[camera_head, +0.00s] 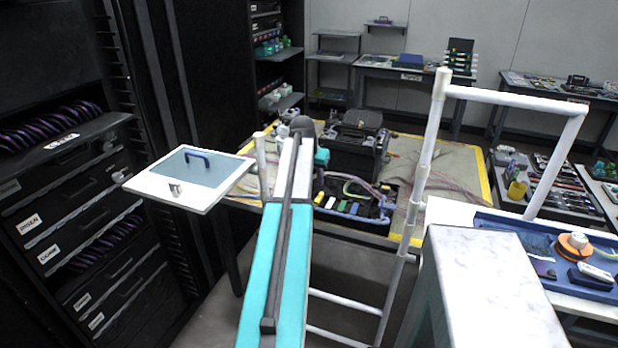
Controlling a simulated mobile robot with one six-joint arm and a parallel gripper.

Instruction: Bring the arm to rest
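My arm (275,262), a teal and white link with a dark strip along it, reaches from the bottom middle of the head view toward the workbench. Its far end, with a dark grey rounded part (302,126), shows in front of the bench. A small teal part (321,157) shows just right of that end. I cannot make out my gripper or its fingers, so whether it holds anything does not show.
A workbench (462,178) with a black case (352,150) and a tool tray stands ahead. A white-framed panel (143,190) is left of the arm, near a black rack (60,250). White pipe rails (424,165) and a blue tray (510,231) are right.

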